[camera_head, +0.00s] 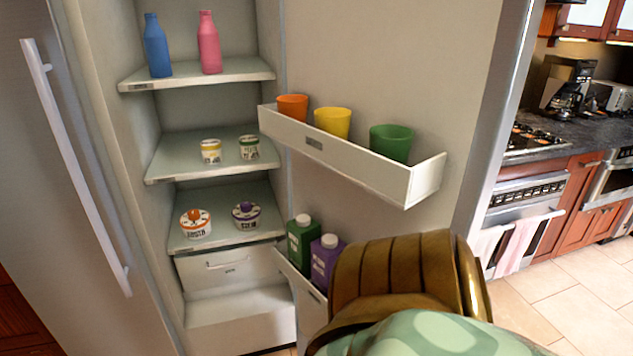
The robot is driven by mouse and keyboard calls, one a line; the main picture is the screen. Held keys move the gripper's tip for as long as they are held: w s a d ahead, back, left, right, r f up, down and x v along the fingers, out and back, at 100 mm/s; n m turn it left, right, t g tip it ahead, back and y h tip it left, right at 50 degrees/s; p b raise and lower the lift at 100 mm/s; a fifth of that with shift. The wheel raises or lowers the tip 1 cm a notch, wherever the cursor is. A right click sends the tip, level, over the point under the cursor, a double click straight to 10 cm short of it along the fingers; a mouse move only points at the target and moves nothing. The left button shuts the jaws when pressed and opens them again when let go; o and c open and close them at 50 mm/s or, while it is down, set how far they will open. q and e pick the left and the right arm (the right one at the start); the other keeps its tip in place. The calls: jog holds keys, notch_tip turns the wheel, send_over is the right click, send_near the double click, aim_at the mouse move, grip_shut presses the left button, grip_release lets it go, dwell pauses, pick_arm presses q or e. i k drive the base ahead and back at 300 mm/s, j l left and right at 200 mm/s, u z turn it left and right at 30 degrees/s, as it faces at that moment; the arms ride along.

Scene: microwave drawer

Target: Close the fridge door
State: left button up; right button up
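The fridge (195,130) stands open in front of me, with its shelves in plain view. Its open door (390,65) extends to the right, inner side toward me. An upper door bin (350,163) holds an orange, a yellow and a green cup. A lower door bin (305,300) holds a green carton and a purple carton. A part of my own body in bronze and pale green covers the lower right and hides part of the door and lower bin. Neither gripper's fingertips show.
A blue bottle (157,45) and a pink bottle (209,42) stand on the top shelf, with tubs on the shelves below. A closed left door with a long handle (78,165) is at left. Counters, an oven (525,215) and tiled floor (580,300) lie beyond at right.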

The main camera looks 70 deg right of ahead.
aim_at(453, 73)
jog(key=k+l+z, duration=0.45)
jog(key=l, duration=0.2)
jog(key=k+l+z, duration=0.2)
jog(key=l, duration=0.2)
jog(key=l+z, duration=0.25)
jog(key=k+l, duration=0.1)
jog(key=l, duration=0.3)
jog(key=k+l, duration=0.1)
jog(key=l, duration=0.3)
jog(key=k+l, duration=0.1)
jog(key=l, duration=0.3)
jog(key=i+j+u, duration=0.15)
jog(key=i, duration=0.2)
